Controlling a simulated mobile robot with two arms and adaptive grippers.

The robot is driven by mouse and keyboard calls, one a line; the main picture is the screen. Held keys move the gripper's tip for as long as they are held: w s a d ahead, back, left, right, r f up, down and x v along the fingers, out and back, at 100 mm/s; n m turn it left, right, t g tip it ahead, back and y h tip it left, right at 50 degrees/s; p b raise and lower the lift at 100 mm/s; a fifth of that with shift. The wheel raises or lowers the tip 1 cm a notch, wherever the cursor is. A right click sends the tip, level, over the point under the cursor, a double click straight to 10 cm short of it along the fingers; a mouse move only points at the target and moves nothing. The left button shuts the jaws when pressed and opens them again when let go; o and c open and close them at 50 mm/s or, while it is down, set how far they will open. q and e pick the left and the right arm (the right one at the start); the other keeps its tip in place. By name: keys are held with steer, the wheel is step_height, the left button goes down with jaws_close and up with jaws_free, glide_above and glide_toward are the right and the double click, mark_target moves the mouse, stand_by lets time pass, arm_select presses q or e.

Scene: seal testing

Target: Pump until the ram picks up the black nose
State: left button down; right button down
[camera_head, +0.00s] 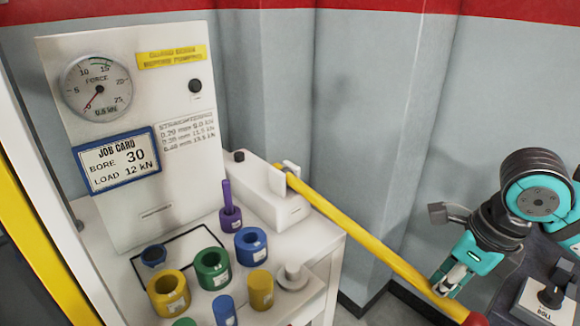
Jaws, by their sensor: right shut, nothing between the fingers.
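The pump (262,200) is a white block on the bench. Its long yellow lever (360,231) slopes down to the right and ends in a red grip (474,319) at the bottom edge. My right gripper (442,286), teal and black, is shut at the lever's lower end, with nothing visibly held. Whether its fingers touch the lever is not clear. The round force gauge (97,88) has its red needle near the low end of the scale. I cannot make out the ram or a black nose. My left gripper is not in view.
The white panel carries a job card (117,159) reading bore 30, load 12 kN, and a black knob (195,86). Several coloured rings and cylinders, including a green ring (213,268), stand on the bench.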

steer(key=shift+f, duration=0.25)
steer(key=shift+r, duration=0.1)
step_height(320, 180, up, 13)
steer(key=p, duration=1)
steer(key=shift+w+a+r, duration=0.15)
steer(key=shift+w+r, duration=0.05)
